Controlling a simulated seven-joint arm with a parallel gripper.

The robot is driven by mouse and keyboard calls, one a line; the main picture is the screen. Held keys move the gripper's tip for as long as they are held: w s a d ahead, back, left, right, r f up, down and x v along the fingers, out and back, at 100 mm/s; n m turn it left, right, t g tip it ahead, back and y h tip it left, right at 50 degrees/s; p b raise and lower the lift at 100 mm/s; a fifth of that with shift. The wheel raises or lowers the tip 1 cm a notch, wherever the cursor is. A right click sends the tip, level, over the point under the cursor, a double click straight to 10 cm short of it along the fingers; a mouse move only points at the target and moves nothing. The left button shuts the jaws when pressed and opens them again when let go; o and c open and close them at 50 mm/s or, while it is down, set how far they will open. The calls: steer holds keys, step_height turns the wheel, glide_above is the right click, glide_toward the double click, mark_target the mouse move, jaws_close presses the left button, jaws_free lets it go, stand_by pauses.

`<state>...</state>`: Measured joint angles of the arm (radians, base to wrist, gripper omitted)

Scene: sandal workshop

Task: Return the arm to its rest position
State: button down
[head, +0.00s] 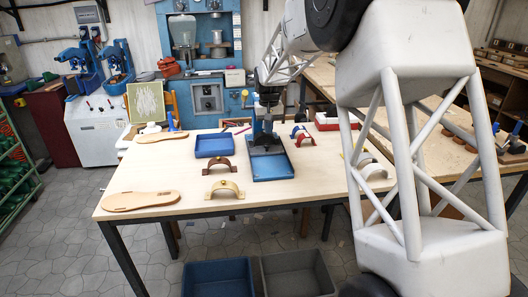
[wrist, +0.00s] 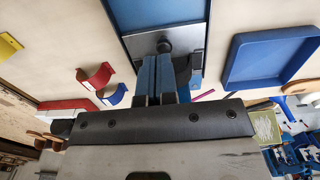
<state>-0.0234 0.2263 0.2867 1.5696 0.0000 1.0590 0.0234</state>
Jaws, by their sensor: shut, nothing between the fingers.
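My gripper (head: 266,127) hangs from my arm over the back of the worktable (head: 128,176). It is above the rear of a blue tray-like stand (head: 272,167) with a grey plate at its back. In the wrist view my gripper's blue fingers (wrist: 160,62) are together with nothing between them. Beyond them show the stand's grey plate (wrist: 190,38) and a dark round knob (wrist: 165,46). I cannot tell whether the fingertips touch the stand. My large arm links cover much of the right side of the head view.
Around the stand lie an empty blue tray (head: 214,146), tan strap (head: 222,186), dark red strap (head: 218,166), red strap (head: 305,141), cream strap (head: 374,170), two soles (head: 140,201) and a red-and-white box (head: 335,122). Crates (head: 218,280) stand below. A blue machine (head: 205,45) stands behind.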

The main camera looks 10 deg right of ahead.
steer(key=s+d+r, duration=0.1)
steer(key=s+r, duration=0.3)
steer(key=s, duration=0.6)
steer(key=s+r+t, duration=0.1)
steer(key=s+r, duration=0.2)
steer(key=s, duration=0.6)
steer(key=s+d+r, duration=0.1)
steer(key=s+r, duration=0.3)
steer(key=s, duration=0.6)
steer(key=s+f, duration=0.2)
steer(key=s, duration=1.1)
steer(key=s+f+t, duration=0.1)
steer(key=s+f, duration=0.2)
steer(key=s, duration=1)
steer(key=shift+s+d+f+t, duration=0.2)
steer(key=shift+s+t, duration=0.1)
steer(key=shift+s, duration=0.05)
